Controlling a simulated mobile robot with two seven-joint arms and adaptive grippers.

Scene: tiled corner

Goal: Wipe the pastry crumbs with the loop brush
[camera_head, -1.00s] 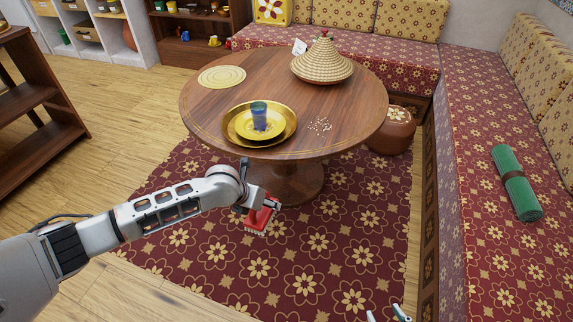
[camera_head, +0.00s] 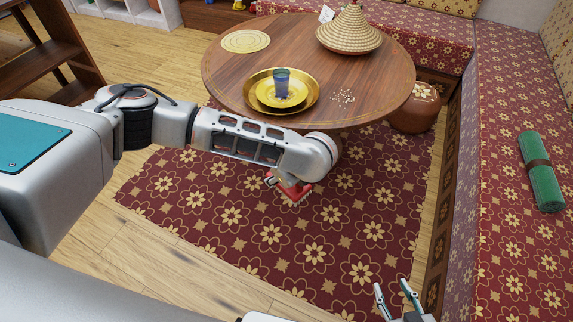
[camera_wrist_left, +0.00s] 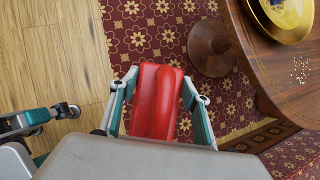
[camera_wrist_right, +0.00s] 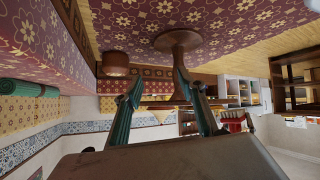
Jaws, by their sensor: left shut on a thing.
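The pastry crumbs (camera_head: 343,97) lie in a small scatter on the round wooden table (camera_head: 385,75), right of the gold tray. They also show in the left wrist view (camera_wrist_left: 300,70). The red loop brush (camera_head: 292,189) is in my left gripper (camera_wrist_left: 156,105), which is shut on it. The brush is out in front of the table's near edge, over the patterned rug, apart from the crumbs. In the head view my arm hides most of that gripper. My right gripper (camera_head: 399,291) is open and empty at the bottom, low over the rug.
A gold tray (camera_head: 310,92) with a plate and a blue cup (camera_head: 281,82) stands near the table's front edge. A woven cone lid (camera_head: 349,30) and a round mat (camera_head: 245,41) are behind. A pouf (camera_head: 415,112) and bench (camera_head: 480,120) stand at right.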

